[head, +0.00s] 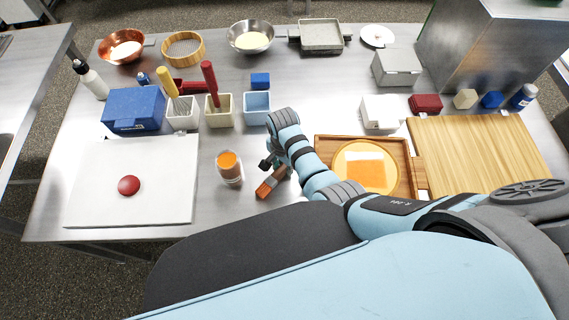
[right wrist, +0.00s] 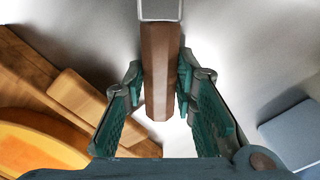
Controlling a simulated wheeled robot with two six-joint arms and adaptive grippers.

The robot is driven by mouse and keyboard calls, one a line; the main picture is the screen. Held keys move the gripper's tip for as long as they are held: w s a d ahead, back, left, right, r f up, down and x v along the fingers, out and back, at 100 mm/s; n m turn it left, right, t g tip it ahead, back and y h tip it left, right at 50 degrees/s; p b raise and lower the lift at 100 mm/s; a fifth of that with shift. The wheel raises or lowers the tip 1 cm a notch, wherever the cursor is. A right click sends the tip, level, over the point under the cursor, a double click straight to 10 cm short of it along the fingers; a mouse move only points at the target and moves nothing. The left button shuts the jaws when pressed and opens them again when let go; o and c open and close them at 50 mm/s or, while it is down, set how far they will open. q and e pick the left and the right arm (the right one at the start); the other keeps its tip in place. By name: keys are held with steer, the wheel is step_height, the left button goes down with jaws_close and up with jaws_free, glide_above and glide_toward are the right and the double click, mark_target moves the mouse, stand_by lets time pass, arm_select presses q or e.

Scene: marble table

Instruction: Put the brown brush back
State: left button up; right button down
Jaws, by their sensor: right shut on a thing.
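The brown brush (head: 272,183) is in my right gripper (head: 270,163), left of the wooden tray in the head view, with its reddish-orange end toward the lower left. In the right wrist view, its brown handle (right wrist: 160,65) lies between the two green-padded fingers (right wrist: 160,88), with a pale grey part at the top edge. My right gripper is shut on the handle. Behind it stand a light blue holder (head: 257,108) that looks empty, a cream holder (head: 219,112) with a red-handled tool (head: 209,78), and a white holder (head: 183,115) with a yellow-handled tool (head: 168,83). My left gripper is out of view.
A glass of orange liquid (head: 229,168) stands close left of my right gripper. A wooden tray (head: 325,147) with a round orange-yellow plate lies to its right. A white board (head: 90,185) with a red ball is at left, and a blue box (head: 133,109) behind it.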

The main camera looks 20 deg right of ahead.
steer(key=shift+f, duration=0.2)
steer(key=c, duration=1.2)
jaws_free()
